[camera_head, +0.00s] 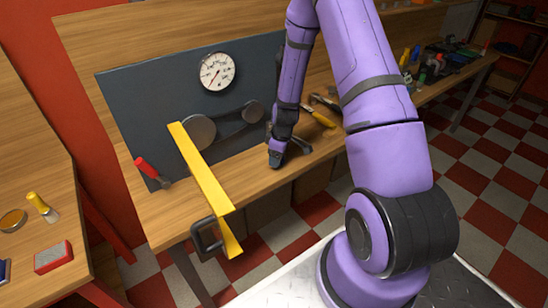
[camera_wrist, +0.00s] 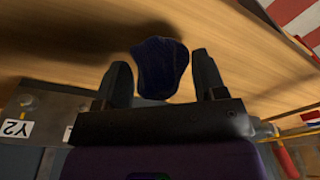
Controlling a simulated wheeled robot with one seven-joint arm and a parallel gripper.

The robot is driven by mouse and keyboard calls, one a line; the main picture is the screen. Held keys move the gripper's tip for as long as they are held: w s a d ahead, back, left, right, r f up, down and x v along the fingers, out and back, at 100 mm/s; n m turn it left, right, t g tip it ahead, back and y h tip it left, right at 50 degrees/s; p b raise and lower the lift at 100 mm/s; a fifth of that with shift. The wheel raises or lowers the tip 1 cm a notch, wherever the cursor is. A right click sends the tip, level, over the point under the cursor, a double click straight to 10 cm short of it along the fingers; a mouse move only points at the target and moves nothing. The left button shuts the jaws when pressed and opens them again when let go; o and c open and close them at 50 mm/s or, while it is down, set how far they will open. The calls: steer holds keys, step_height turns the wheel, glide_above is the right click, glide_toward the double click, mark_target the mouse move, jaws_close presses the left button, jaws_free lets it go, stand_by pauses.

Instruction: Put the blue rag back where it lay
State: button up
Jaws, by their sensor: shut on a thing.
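The blue rag (camera_wrist: 160,62) is a dark blue, bunched piece of cloth. In the wrist view it sits between the two dark fingers of my gripper (camera_wrist: 163,80), which is shut on it. Bare wooden bench top lies beyond it, with a dark shadow to the left. In the head view my gripper (camera_head: 277,157) points down at the bench top, in front of the dark panel. The rag is hard to pick out there against the dark gripper. I cannot tell whether the rag touches the wood.
The wooden bench (camera_head: 215,207) carries an upright dark panel (camera_head: 130,100) with a dial gauge (camera_head: 217,71) and pulleys. A yellow bar (camera_head: 205,180) juts forward left of my gripper. A red-handled tool (camera_head: 152,172) stands left. Yellow-handled tools (camera_head: 318,117) lie close on the right.

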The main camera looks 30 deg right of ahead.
steer(key=shift+f, duration=1.05)
steer(key=shift+f, duration=0.15)
steer(key=o, duration=0.9)
steer(key=shift+c, duration=0.2)
